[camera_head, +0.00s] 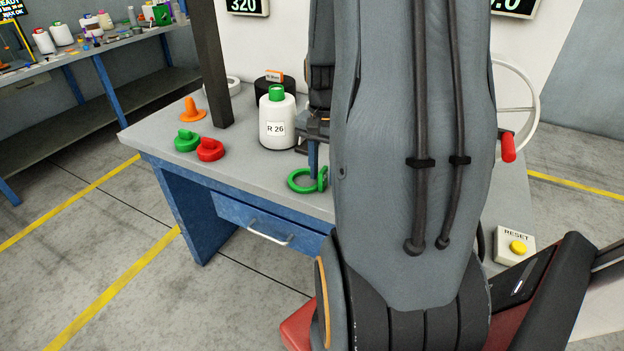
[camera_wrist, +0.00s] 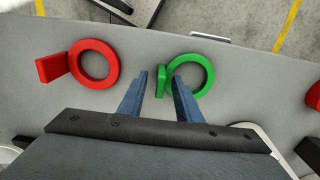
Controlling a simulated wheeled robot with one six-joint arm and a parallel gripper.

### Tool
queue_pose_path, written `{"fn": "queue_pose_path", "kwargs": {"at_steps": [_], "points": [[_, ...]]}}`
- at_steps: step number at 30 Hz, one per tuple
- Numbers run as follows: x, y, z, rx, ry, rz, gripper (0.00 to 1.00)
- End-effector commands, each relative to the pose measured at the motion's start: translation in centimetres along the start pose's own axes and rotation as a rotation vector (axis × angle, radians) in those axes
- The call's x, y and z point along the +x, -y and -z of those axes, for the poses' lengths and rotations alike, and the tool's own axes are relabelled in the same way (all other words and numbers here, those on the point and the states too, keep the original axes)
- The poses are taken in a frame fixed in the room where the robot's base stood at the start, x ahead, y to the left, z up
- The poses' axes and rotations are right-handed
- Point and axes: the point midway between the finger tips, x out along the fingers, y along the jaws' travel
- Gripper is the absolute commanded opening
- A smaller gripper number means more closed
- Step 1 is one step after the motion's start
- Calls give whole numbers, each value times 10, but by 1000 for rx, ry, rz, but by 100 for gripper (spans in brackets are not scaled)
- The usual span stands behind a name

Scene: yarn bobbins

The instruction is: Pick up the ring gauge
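A green ring gauge (camera_head: 302,181) lies on the grey workbench beside my arm, near the front edge; its upright tab is at its right.
A handwheel with red handle (camera_head: 508,147) and a RESET box (camera_head: 506,243) are right.

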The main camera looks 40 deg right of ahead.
Motion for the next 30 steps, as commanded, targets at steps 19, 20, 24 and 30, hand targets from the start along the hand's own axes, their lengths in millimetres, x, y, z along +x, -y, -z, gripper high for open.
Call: {"fn": "queue_pose_path", "kwargs": {"at_steps": [19, 20, 24, 30], "points": [[0, 0, 0, -1, 0, 0, 0], [-1, 0, 0, -1, 0, 0, 0], [-9, 1, 0, -1, -2, 1, 0], [-42, 1, 2, -1, -6, 4, 0]]}}
